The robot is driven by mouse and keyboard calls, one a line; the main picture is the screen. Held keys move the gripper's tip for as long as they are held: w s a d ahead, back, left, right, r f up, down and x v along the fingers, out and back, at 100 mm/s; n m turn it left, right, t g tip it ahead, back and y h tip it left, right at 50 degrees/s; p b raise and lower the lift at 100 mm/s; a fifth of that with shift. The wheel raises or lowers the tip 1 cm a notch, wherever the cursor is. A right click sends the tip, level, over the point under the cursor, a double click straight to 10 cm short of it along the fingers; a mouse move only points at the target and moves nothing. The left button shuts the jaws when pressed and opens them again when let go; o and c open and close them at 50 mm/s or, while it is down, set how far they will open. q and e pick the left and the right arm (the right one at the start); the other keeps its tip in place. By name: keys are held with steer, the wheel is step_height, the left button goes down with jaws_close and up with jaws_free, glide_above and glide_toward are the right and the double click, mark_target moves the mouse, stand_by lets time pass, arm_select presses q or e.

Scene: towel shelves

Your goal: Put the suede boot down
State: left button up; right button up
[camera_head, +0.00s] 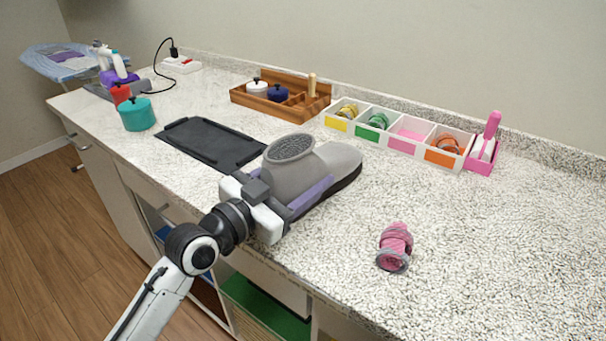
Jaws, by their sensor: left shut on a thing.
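The grey suede boot (335,160) is upright over the speckled counter, its opening facing up and its toe pointing to the right and back. My left gripper (295,203) is shut on the near side of the boot's shaft. The gripper hides part of the boot's lower near side. I cannot tell whether the sole touches the counter. My right gripper is not in view.
A black tray (205,143) lies bare left of the boot. A pink ribbon spool (396,246) stands at its right front. A divided box (400,140), wooden caddy (285,97) and pink brush holder (484,148) line the back. A teal pot (137,114) stands left. The right counter is clear.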

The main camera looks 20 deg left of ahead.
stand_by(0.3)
arm_select(q)
steer(key=shift+f, duration=0.2)
steer(key=o, duration=1.3)
steer(key=shift+o, duration=0.2)
